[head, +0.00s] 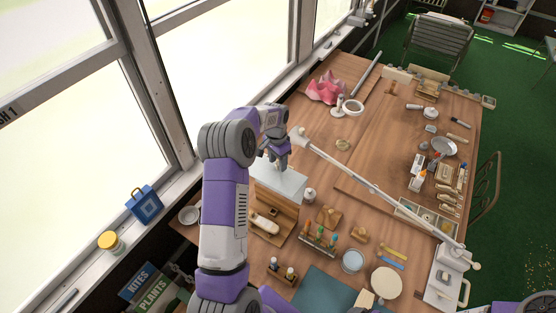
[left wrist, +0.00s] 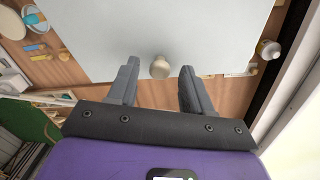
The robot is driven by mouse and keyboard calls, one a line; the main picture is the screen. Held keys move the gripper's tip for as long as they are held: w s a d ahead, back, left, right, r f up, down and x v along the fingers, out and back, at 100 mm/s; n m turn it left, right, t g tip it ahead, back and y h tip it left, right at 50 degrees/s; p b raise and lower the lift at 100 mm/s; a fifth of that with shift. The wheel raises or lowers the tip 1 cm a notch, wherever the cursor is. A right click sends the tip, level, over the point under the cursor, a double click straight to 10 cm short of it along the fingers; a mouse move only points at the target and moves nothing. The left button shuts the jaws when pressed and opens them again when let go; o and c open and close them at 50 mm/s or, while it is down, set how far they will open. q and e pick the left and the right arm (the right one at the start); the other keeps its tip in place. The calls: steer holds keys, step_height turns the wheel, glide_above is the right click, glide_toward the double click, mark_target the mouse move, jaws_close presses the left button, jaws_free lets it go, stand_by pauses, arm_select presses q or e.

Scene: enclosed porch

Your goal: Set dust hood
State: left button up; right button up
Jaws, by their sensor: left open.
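The dust hood (head: 290,183) looks like a pale, see-through box with a flat top. It stands on the wooden bench near the window side. In the left wrist view its pale top (left wrist: 215,35) fills the upper middle, with a small round beige knob (left wrist: 160,67) on it. My left gripper (head: 277,160) is over the hood, pointing down. In the left wrist view my left gripper (left wrist: 160,72) is open, with the knob between its fingertips and a gap on each side. My right gripper is not in view.
A wooden tray with a white rounded model (head: 264,222) is just in front of the hood. A white lamp arm (head: 350,176) crosses the bench. Several tools crowd the right side; the bench middle is clearer.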

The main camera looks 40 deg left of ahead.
arm_select(q)
jaws_close()
stand_by(0.4)
